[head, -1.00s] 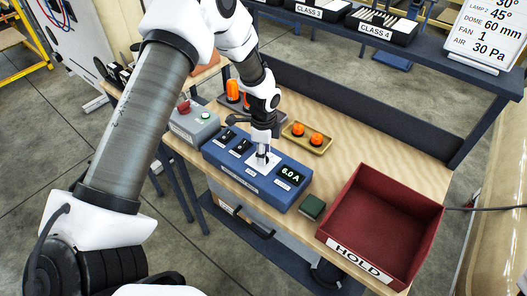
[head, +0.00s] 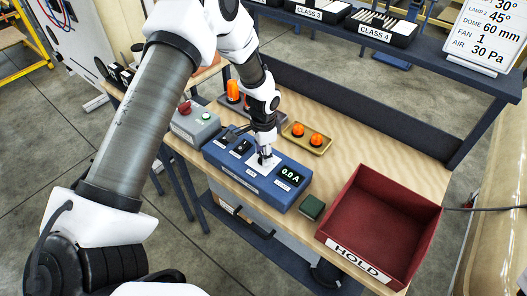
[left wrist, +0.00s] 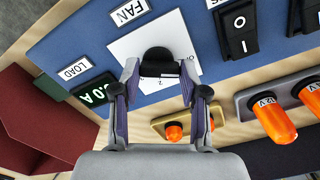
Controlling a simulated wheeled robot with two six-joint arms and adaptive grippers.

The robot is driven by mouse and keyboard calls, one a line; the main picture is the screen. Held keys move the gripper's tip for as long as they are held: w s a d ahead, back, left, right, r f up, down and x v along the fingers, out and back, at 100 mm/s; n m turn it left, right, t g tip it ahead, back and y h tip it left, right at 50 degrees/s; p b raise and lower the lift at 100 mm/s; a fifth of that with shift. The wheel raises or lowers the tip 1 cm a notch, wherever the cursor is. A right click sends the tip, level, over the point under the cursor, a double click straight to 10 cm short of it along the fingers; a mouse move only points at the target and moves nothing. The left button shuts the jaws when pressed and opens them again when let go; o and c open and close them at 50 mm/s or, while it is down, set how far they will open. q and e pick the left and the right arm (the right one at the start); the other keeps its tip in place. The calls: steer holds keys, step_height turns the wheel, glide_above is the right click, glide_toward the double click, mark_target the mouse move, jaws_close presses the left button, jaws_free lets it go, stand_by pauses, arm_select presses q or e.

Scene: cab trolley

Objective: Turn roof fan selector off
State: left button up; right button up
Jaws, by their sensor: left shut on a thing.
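A blue control box (head: 278,198) stands on the wooden bench in the head view. Its white selector plate lies under my left gripper (head: 265,155). In the left wrist view the black fan selector knob (left wrist: 159,58) sits on the white plate (left wrist: 125,52) below the FAN label (left wrist: 129,11). My left gripper (left wrist: 158,78) is shut on the knob, a finger on either side. The plate's marks are mostly hidden by the gripper. The LOAD display (head: 289,174) reads 0.0 A; it is partly seen in the left wrist view (left wrist: 93,95). My right gripper is out of view.
Black rocker switches (left wrist: 238,30) sit beside the plate. A tray of orange lamps (head: 307,137) lies behind. A dark green block (head: 311,208) and red HOLD bin (head: 430,222) stand to the right.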

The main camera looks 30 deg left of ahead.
arm_select(q)
steer(key=shift+s+f+n, duration=0.2)
steer(key=shift+n, duration=0.4)
steer(key=o, duration=1.1)
steer(key=shift+o, duration=0.2)
steer(key=shift+w, duration=0.1)
steer(key=shift+r, duration=0.15)
steer(key=shift+w+r, duration=0.1)
steer(key=shift+r, duration=0.3)
step_height(320, 180, up, 11)
